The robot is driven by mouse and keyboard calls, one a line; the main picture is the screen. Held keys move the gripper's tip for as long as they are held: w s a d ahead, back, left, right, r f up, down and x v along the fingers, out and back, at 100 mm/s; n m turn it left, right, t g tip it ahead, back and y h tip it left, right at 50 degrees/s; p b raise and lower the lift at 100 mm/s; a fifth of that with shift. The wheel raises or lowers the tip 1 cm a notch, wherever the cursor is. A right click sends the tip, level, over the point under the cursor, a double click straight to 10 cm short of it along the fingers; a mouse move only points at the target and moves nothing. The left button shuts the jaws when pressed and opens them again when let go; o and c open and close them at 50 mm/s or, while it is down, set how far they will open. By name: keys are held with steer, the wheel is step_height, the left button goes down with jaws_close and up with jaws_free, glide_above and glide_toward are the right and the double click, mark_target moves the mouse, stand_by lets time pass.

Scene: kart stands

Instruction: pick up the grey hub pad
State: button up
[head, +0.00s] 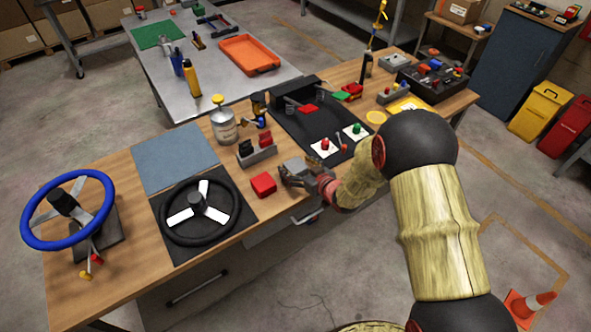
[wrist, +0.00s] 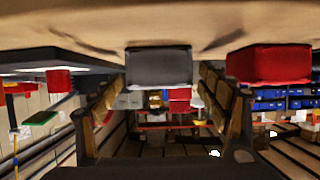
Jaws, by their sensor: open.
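The grey hub pad (wrist: 158,68) is a small dark grey block in the wrist view, where the picture is upside down and the wooden tabletop runs along the top. My gripper (wrist: 161,82) is open, with one finger to each side of the pad in the picture. I see a gap on both sides, and I cannot tell how far the pad reaches between the fingers. In the head view my gripper (head: 292,174) is low at the bench's front edge, just right of the red block (head: 263,184). It largely hides the pad there.
The red block also shows close beside the pad in the wrist view (wrist: 270,65). A grey holder with red and black pieces (head: 257,154) stands behind. A black mat (head: 290,120) with white cards lies behind my gripper. A black steering wheel (head: 200,238) lies to the left.

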steer(key=shift+w+a+f, duration=0.1)
steer(key=shift+w+a, duration=0.1)
steer(key=shift+w, duration=0.1)
steer(key=shift+c, duration=0.6)
steer(key=c, duration=1.1)
steer(key=shift+c, duration=0.2)
